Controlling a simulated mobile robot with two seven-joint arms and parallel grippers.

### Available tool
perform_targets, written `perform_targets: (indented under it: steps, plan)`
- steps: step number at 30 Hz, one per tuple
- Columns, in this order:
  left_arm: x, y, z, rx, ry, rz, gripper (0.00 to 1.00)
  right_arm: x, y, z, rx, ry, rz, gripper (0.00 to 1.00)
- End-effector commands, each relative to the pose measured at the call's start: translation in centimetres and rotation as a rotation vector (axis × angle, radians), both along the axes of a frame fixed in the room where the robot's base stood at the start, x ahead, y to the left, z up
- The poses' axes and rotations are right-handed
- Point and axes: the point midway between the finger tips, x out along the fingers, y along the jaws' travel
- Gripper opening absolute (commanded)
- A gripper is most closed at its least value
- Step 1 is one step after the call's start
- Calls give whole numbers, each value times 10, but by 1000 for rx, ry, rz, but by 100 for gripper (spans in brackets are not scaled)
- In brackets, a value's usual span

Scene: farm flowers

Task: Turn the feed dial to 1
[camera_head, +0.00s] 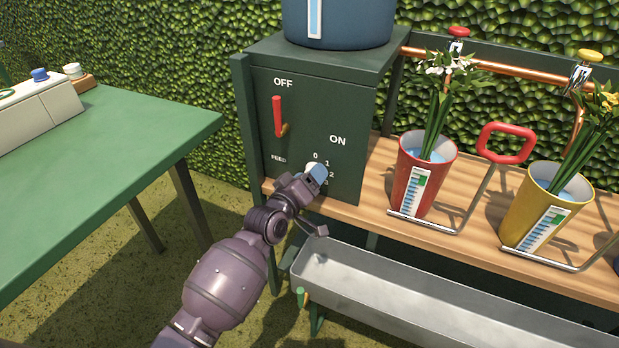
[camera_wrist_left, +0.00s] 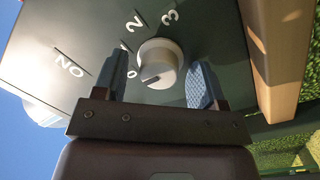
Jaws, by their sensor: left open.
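The white round feed dial (camera_head: 311,168) is on the front of a dark green box (camera_head: 349,106), beside the numbers 0, 1, 2 and 3. In the left wrist view the dial (camera_wrist_left: 161,62) shows a dark pointer mark directed toward the 0. My left gripper (camera_head: 315,177) is at the dial and partly hides it in the head view. Its blue fingers (camera_wrist_left: 160,80) are open, one on each side of the dial, with a visible gap on the right-hand side. Whether the other finger touches it is unclear. My right gripper is not in view.
A red lever (camera_head: 277,116) is on the same panel, above left of the dial. A metal trough (camera_head: 420,300) lies below. A red cup (camera_head: 410,180) and a yellow cup (camera_head: 520,215) with flowers stand right on the wooden shelf (camera_head: 375,205). A green table (camera_head: 110,150) is left.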

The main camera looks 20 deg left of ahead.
Motion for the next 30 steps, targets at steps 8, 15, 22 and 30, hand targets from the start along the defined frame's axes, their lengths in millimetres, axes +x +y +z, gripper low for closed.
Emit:
perform_targets:
  steps: [8, 15, 22, 30]
  plan:
    - [0, 0, 0, 0, -1, 1, 48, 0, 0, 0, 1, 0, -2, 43]
    - [0, 0, 1, 0, -1, 0, 18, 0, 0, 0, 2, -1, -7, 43]
    - [0, 0, 2, 10, -4, -1, 17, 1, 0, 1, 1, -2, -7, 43]
    - [1, 0, 9, 114, -13, -1, 17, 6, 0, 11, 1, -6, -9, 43]
